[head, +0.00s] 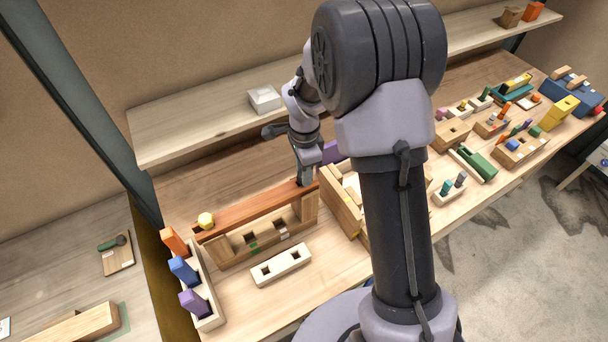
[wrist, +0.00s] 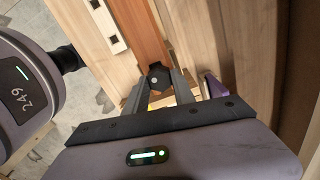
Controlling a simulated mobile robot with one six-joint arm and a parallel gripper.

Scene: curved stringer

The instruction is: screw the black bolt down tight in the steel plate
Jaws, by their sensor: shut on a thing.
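My gripper (head: 303,178) points down at the right end of a reddish-brown plank (head: 252,209). In the wrist view its two fingers (wrist: 154,85) are closed around a small dark piece with a pale dot, which looks like the black bolt (wrist: 155,76). The bolt sits at the plank's end, which also shows in the wrist view (wrist: 143,30). How deep it sits is hidden by the fingers. I cannot make out a steel plate in either view.
A pale block with two square holes (head: 281,265) lies in front of the plank. A rack with orange, blue and purple pegs (head: 207,305) stands at the left. A white box (head: 264,100) sits on the shelf behind. Several wooden fixtures fill the bench at right.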

